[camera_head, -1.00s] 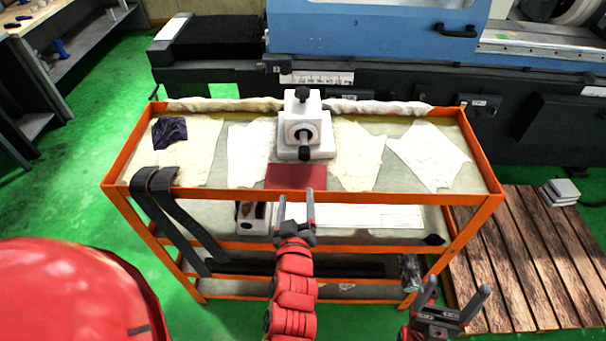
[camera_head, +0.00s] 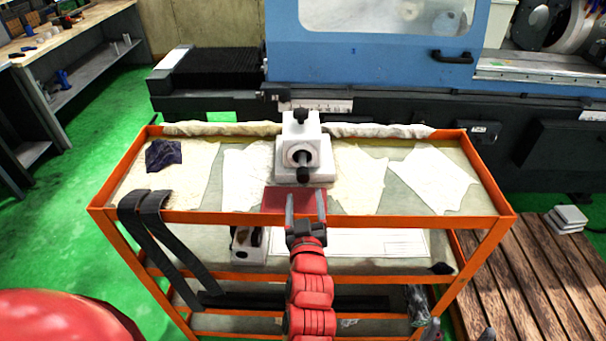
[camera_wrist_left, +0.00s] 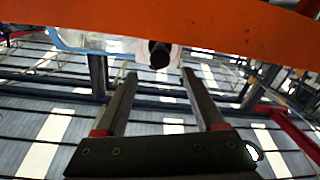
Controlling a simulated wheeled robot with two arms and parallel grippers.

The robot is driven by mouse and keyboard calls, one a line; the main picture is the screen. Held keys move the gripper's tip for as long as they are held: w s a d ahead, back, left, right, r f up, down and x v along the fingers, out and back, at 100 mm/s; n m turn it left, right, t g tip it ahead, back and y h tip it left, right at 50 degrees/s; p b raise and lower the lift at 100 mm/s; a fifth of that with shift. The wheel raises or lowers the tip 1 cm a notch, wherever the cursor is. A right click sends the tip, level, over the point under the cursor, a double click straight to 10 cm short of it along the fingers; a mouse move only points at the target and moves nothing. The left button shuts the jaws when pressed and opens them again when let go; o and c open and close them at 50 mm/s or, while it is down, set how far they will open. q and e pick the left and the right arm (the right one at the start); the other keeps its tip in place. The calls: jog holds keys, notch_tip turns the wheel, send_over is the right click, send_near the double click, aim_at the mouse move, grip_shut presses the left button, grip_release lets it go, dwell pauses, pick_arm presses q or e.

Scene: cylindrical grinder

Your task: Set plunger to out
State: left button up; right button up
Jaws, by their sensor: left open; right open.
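A white block-shaped device (camera_head: 306,134) stands on the top shelf of the orange cart. A black knob (camera_head: 303,174) sticks out of its front on a short shaft, apparently the plunger; another black knob (camera_head: 300,116) is on top. My left gripper (camera_head: 305,204) is open and empty at the cart's front rail, below and in front of the front knob, not touching it. In the left wrist view the front knob (camera_wrist_left: 159,54) shows beyond my two spread fingers (camera_wrist_left: 157,82), partly covered by the orange rail. My right gripper (camera_head: 461,334) barely shows at the bottom edge.
The cart's orange rim (camera_head: 240,217) runs in front of the device. A dark red pad (camera_head: 275,198) lies before it, with pale cloths (camera_head: 427,178) at the sides. Black straps (camera_head: 160,240) hang over the left front. A blue machine (camera_head: 380,40) stands behind.

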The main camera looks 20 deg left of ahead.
aim_at(303, 178)
pick_arm(q)
jog(key=p+x, duration=0.2)
jog(key=x, duration=0.6)
jog(key=shift+w+r+p, duration=0.1)
jog(key=shift+p, duration=0.2)
jog(key=shift+w+a, duration=0.1)
jog(key=shift+w, duration=0.15)
jog(key=shift+c, duration=0.2)
grip_shut()
dwell(0.6)
